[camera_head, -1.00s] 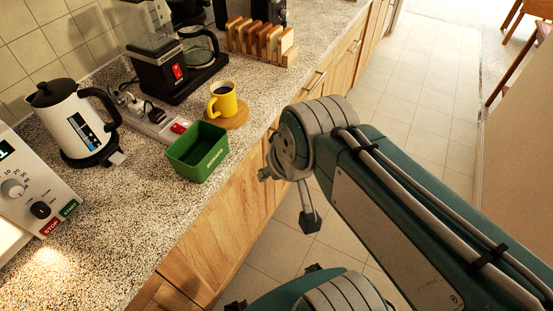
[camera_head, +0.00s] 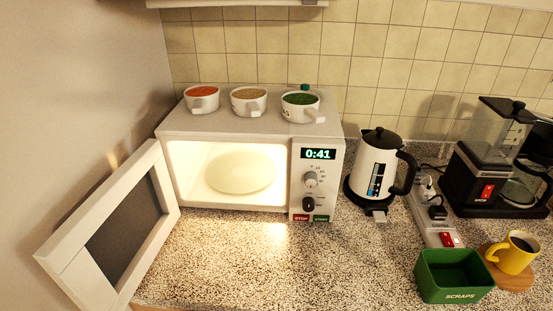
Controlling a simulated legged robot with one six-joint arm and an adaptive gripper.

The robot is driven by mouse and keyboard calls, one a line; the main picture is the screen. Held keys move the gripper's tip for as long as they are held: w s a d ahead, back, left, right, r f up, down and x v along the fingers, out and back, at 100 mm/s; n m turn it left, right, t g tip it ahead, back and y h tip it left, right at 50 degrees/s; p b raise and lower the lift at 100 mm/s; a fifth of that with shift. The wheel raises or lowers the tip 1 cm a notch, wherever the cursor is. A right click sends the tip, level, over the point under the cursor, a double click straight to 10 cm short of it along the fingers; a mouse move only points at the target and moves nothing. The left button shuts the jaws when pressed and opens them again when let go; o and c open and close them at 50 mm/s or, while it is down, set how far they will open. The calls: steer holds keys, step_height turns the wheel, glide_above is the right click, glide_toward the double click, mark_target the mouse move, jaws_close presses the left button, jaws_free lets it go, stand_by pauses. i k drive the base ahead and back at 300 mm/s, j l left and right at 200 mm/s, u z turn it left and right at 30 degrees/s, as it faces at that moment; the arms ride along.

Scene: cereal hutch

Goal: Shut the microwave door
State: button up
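The white microwave (camera_head: 300,140) stands on the speckled counter against the tiled wall. Its door (camera_head: 118,232) is wide open, swung out to the left toward the viewer, with a dark window in a white frame. The cavity is lit, and a pale round turntable plate (camera_head: 240,172) lies inside with nothing on it. The display reads 0:41, above two knobs and the red STOP and green START buttons. My gripper is out of view, and so is my arm.
Bowls with red (camera_head: 202,98), tan (camera_head: 248,101) and green (camera_head: 300,105) contents sit on the microwave. Right of it are a kettle (camera_head: 376,165), power strip (camera_head: 440,234), coffee maker (camera_head: 484,178), green SCRAPS bin (camera_head: 452,277) and yellow mug (camera_head: 511,254). Counter (camera_head: 300,265) before the microwave is clear.

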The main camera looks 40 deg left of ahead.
mark_target(99, 257)
steer(key=u, duration=1.7)
